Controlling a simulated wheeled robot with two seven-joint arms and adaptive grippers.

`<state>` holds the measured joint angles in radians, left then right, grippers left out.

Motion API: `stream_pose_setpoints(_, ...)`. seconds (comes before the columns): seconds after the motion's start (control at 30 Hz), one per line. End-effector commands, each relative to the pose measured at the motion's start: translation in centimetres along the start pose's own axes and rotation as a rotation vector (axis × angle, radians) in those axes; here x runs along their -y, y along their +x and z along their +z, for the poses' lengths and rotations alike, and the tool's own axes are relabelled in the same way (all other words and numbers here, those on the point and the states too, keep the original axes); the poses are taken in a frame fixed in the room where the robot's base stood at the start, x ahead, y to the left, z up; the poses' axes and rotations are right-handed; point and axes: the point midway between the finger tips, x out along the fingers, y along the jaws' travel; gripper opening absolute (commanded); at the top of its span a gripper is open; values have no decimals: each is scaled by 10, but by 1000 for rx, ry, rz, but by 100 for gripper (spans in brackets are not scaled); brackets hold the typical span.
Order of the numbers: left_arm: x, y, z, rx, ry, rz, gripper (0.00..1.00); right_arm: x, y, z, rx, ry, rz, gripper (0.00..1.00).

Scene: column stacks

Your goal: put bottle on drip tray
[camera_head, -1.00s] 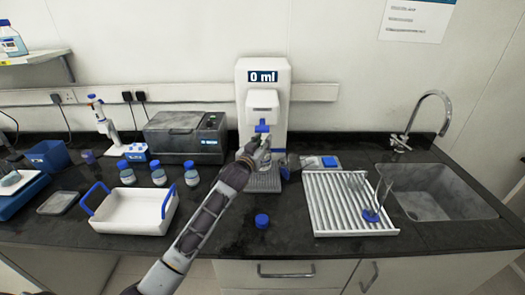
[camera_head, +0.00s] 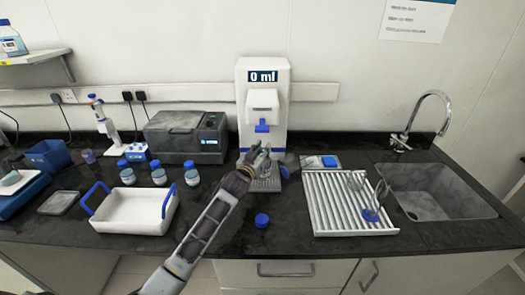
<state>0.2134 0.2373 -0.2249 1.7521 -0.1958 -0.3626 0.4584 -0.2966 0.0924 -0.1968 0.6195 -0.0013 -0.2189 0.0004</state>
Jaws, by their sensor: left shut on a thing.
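My left gripper (camera_head: 262,157) is in front of the white water dispenser (camera_head: 264,78), just below its blue nozzle. It is shut on a bottle, which is mostly hidden behind the fingers; only a clear, glassy part shows among them. The ridged grey drip tray (camera_head: 266,186) lies at the foot of the dispenser, partly covered by the gripper. The bottle is over or at the tray; I cannot tell whether it touches it. The dispenser display reads 0 ml. My right gripper is not in view.
A blue cap (camera_head: 262,220) lies on the dark counter in front. To the left stand a white basket with blue handles (camera_head: 128,220), several blue-capped bottles (camera_head: 192,175) and a grey box device (camera_head: 186,138). A white drying rack (camera_head: 335,215) and a sink (camera_head: 440,195) are right.

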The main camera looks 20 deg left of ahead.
Motion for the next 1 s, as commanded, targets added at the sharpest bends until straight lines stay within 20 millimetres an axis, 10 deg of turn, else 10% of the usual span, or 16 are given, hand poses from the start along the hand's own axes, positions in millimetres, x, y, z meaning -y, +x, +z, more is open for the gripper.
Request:
stream_pose_setpoints(0.07,0,0,2,-1,-1,0,0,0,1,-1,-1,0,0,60)
stream_pose_setpoints(0.1,0,0,2,1,0,0,30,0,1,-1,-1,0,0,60)
stream_pose_setpoints(0.23,0,0,2,1,0,0,47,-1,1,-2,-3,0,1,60)
stream_pose_setpoints(1.0,0,-18,1,2,0,0,48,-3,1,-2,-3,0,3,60)
